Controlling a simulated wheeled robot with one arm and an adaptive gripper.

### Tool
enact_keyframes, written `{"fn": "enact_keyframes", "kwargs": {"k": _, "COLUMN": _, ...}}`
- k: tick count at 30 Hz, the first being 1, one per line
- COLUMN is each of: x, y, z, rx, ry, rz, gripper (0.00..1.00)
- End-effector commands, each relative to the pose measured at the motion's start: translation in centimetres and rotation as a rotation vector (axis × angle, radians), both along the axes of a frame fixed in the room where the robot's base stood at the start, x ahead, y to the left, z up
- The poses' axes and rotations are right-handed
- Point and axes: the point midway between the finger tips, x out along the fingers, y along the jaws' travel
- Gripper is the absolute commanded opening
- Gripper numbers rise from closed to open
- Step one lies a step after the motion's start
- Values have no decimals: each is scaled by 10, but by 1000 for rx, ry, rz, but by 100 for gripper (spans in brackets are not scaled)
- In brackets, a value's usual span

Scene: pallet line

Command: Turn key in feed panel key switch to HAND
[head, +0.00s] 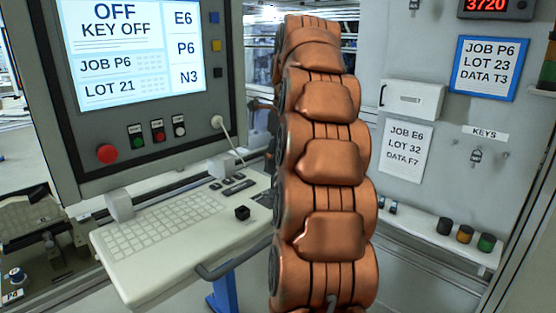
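The feed panel (226,95) stands at the left, and its lit screen (130,50) reads OFF and KEY OFF. I cannot make out a key switch on the part of the panel that shows. A small key-like item (476,156) hangs on the wall at the right, under a KEYS label (485,133). My copper-coloured arm rises through the middle of the view and hides what is behind it. My gripper cannot be made out; small dark parts show at the arm's left edge, but I cannot tell what they are.
A red mushroom button (107,153) and several small buttons sit below the screen. A keyboard shelf (150,235) with a front handle juts out below the panel. At the right are a white wall box (411,100), posted sheets and a ledge (420,228) with several dark and coloured knobs.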

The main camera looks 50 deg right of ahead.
Motion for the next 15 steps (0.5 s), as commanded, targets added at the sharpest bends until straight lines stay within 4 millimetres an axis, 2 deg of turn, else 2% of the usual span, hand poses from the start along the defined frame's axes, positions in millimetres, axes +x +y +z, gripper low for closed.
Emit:
{"fn": "enact_keyframes", "kwargs": {"k": 1, "x": 1, "y": 1, "z": -10, "rx": 0, "ry": 0, "rz": 1, "gripper": 67}}
{"fn": "enact_keyframes", "kwargs": {"k": 8, "x": 6, "y": 3, "z": -38, "rx": 2, "ry": 2, "rz": 5, "gripper": 67}}
{"fn": "enact_keyframes", "kwargs": {"k": 15, "x": 9, "y": 4, "z": -50, "rx": 2, "ry": 1, "rz": 7, "gripper": 67}}
